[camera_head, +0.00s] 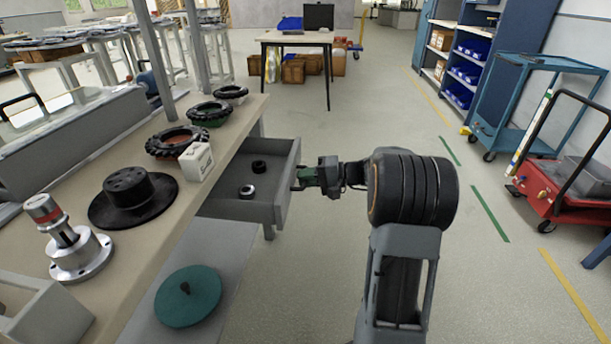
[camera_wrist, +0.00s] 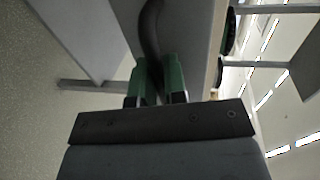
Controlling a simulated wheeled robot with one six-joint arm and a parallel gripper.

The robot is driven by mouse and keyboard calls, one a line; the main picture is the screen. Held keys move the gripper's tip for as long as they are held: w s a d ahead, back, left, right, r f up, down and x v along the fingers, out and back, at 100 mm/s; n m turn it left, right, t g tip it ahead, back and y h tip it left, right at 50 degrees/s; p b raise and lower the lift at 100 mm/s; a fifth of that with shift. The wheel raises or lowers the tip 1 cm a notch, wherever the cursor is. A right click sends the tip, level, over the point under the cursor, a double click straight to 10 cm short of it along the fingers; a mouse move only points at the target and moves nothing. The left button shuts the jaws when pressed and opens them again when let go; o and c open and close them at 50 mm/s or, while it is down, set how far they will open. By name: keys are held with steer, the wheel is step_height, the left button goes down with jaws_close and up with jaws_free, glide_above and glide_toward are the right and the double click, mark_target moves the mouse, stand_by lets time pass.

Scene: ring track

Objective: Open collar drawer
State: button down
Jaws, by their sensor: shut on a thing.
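The collar drawer (camera_head: 232,209) is a grey drawer pulled out from under the workbench's right side. Two dark ring-shaped collars lie inside it, one black (camera_head: 259,167) and one with a pale metal face (camera_head: 247,191). My gripper (camera_head: 300,178) is at the drawer's front panel on its right side. In the wrist view its green fingers (camera_wrist: 160,82) are shut on the dark curved drawer handle (camera_wrist: 150,35). The handle is mostly hidden by my gripper in the head view.
The workbench top (camera_head: 135,235) holds several ring parts, a black flanged hub (camera_head: 130,195) and a white box (camera_head: 196,161). A green disc (camera_head: 188,296) lies on the lower shelf. A red cart (camera_head: 560,190) stands at the right. Floor between is clear.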

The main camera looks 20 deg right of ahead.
steer(key=shift+s+d+r, duration=0.1)
steer(key=shift+d, duration=0.25)
steer(key=c, duration=1.2)
jaws_free()
steer(key=p+v, duration=0.3)
steer(key=v, duration=1)
steer(key=shift+d, duration=0.4)
steer(key=shift+s, duration=0.1)
